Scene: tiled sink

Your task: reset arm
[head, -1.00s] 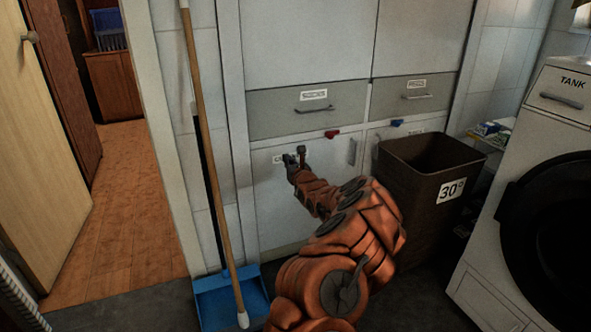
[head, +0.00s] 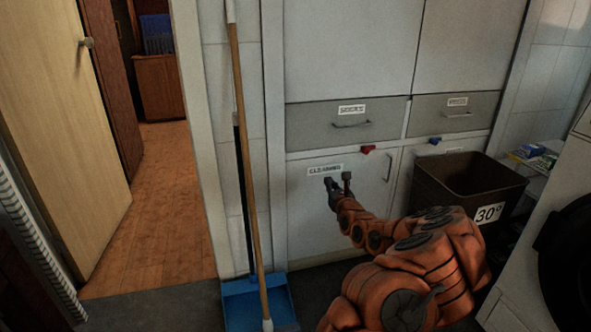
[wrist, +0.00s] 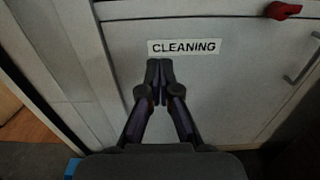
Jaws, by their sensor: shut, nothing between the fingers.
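My gripper (head: 338,184) is in front of the lower grey cabinet door (head: 318,228) labelled CLEANING. In the wrist view my gripper (wrist: 160,64) is shut and empty, with its fingertips together just below the CLEANING label (wrist: 184,47). I cannot tell whether the fingertips touch the door. My orange arm reaches up and to the left from the lower right of the head view.
A brown bin (head: 465,190) marked 30° stands right of my arm, beside a white washing machine (head: 520,265). A broom (head: 248,150) and blue dustpan (head: 240,302) stand at the left. An open doorway with wooden floor (head: 165,210) lies further left.

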